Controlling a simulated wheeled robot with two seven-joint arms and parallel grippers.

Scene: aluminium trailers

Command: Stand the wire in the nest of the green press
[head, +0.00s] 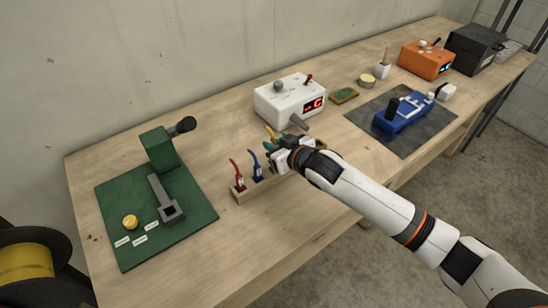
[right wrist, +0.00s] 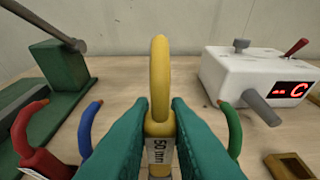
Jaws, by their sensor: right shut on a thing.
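The green press (head: 160,148) stands at the left of the bench on a green base plate, with a black-knobbed lever. Its nest appears to be the grey block with a square opening (head: 171,211) at the front of the base. My right gripper (right wrist: 160,125) is shut on a yellow wire (right wrist: 160,75), which stands upright with a bent top and a white label reading "50 mm". The yellow wire's tip also shows in the head view (head: 270,132). My right gripper is over the wooden rack (head: 240,193); the wire's lower end is hidden. My left gripper is out of view.
A red wire (head: 238,175) and a blue wire (head: 255,165) stand in the rack left of the gripper; a green wire (right wrist: 231,130) is right. A white device (head: 290,100) with a red display stands behind. Bare wood lies between rack and press.

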